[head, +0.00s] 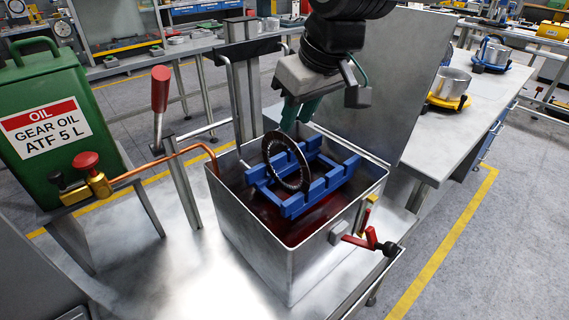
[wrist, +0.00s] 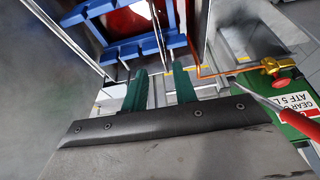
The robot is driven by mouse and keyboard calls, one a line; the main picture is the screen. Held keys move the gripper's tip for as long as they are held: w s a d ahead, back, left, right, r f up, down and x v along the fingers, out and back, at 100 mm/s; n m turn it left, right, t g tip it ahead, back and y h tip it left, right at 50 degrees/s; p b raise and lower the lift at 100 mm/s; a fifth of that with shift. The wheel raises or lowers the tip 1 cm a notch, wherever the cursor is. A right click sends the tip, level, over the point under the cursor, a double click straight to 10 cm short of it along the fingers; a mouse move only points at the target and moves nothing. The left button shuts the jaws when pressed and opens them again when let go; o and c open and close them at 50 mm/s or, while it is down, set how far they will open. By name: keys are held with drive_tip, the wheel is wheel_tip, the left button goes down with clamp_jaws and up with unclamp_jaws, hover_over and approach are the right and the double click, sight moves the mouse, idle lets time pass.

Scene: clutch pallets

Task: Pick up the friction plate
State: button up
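The friction plate (head: 304,168), a dark toothed ring, stands upright and slightly tilted in the blue rack (head: 345,172), inside a metal tank (head: 262,240) with dark red fluid at the bottom. My gripper (head: 298,122) hangs just above and behind the plate, pointing down, with its green fingers apart. The wrist view shows the two green fingers (wrist: 161,68) open, with nothing clearly held between them. A thin dark edge, likely the plate (wrist: 158,30), shows just beyond the fingertips, roughly in line with the gap. Whether anything touches cannot be told.
A tall metal panel (head: 405,85) stands behind the tank on the right. A green oil can (head: 45,115) and a copper pipe (head: 185,155) are at left, with a red-handled lever (head: 160,90). A red-handled valve (head: 370,240) juts from the tank's front right.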

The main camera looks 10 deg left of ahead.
sight(283, 141)
drive_tip(key=x, duration=0.8)
drive_tip(key=shift+w+a, duration=0.1)
drive_tip(key=shift+a, duration=0.3)
drive_tip(key=shift+r, duration=0.1)
clamp_jaws()
